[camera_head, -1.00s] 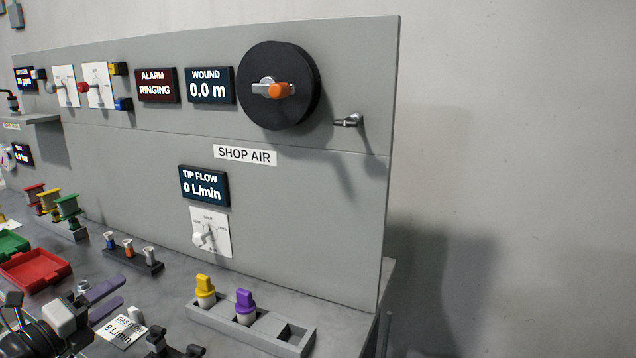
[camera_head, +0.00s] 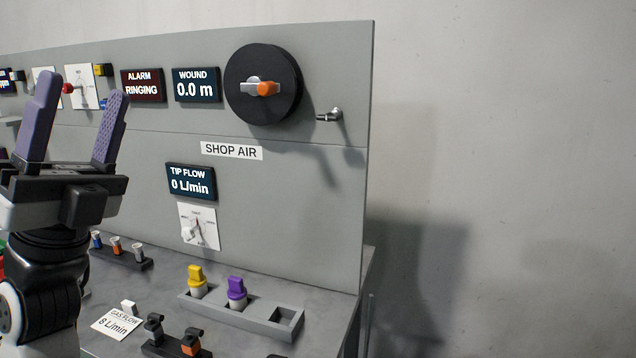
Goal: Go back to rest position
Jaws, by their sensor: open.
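My gripper (camera_head: 76,128) stands upright at the left of the head view. Its two purple fingers point up and are spread wide apart. My dark wrist and arm run down to the lower left corner. They hide part of the bench and the left part of the panel.
The grey panel (camera_head: 290,215) carries an alarm display (camera_head: 143,86) reading RINGING, a wound display (camera_head: 196,85), a black reel (camera_head: 262,100) and a tip flow display (camera_head: 190,181). A grey tray (camera_head: 255,318) on the bench holds yellow and purple pieces. The right side is bare wall.

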